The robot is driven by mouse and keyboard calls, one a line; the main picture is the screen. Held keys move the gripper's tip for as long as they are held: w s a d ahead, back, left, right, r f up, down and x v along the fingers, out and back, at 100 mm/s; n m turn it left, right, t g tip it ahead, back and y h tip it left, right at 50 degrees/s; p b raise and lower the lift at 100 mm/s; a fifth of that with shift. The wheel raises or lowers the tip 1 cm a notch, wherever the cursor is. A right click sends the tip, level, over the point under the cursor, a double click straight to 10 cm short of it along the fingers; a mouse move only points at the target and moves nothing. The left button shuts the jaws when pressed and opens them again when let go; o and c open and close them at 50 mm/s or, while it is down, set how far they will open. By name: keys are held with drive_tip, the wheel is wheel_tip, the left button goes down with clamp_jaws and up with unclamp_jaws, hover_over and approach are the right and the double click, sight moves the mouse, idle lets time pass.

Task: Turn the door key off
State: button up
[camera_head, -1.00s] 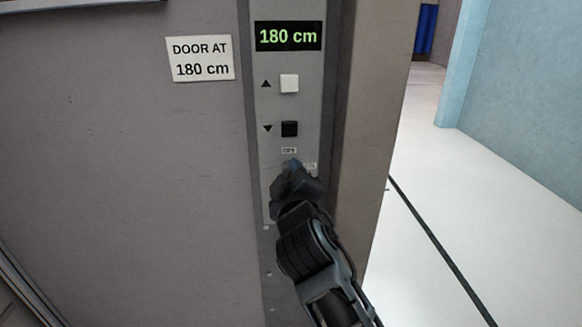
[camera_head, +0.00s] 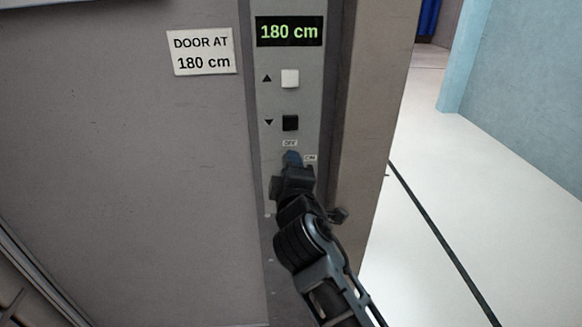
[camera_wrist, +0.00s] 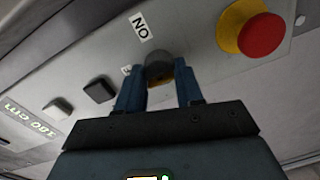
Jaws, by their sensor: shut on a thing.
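The door key (camera_wrist: 160,66) shows in the wrist view as a dark rounded knob with a bit of yellow below it. My gripper (camera_wrist: 160,88) has its two blue fingers on either side of the key and is shut on it. In the head view my gripper (camera_head: 292,159) covers the key, just below the OFF label (camera_head: 289,143) and left of the ON label (camera_head: 309,158). The ON label (camera_wrist: 140,25) is clear in the wrist view, while the OFF label is mostly hidden by a finger. I cannot tell which label the key points to.
A red emergency button (camera_wrist: 262,35) on a yellow base sits close to the key. The white up button (camera_head: 290,79), black down button (camera_head: 290,123) and display (camera_head: 289,32) reading 180 cm are above it. Open floor (camera_head: 480,200) lies to the right.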

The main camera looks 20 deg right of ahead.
drive_tip(key=o, duration=1)
drive_tip(key=shift+s, duration=0.1)
drive_tip(key=b+v, duration=0.1)
drive_tip(key=v, duration=0.6)
drive_tip(key=shift+s+a+b, duration=0.15)
drive_tip(key=shift+s+b, duration=0.15)
drive_tip(key=shift+b, duration=0.05)
